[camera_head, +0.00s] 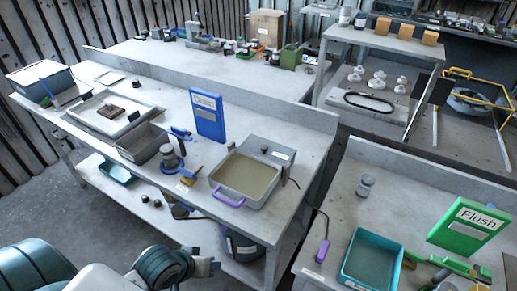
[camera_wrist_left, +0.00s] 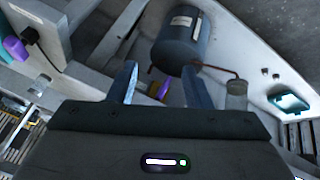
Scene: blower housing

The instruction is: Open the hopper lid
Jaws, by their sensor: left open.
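I cannot make out for certain which thing is the hopper lid. My left arm comes in at the lower left, in front of the bench and well apart from that box. In the left wrist view my left gripper (camera_wrist_left: 158,92) is open, with nothing between its two fingers. Beyond the fingertips are a dark blue-grey tank (camera_wrist_left: 182,42) and a small purple and yellow piece (camera_wrist_left: 159,91). My right gripper is not in view.
The long bench holds a blue "Drain" sign (camera_head: 207,115), a basin with a purple handle (camera_head: 230,201), a grey bin (camera_head: 128,148) and a shallow tray (camera_head: 85,118). A right-hand bench holds a teal tray (camera_head: 347,268) and a green "Flush" sign (camera_head: 468,227). Grey floor (camera_head: 55,190) is clear at left.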

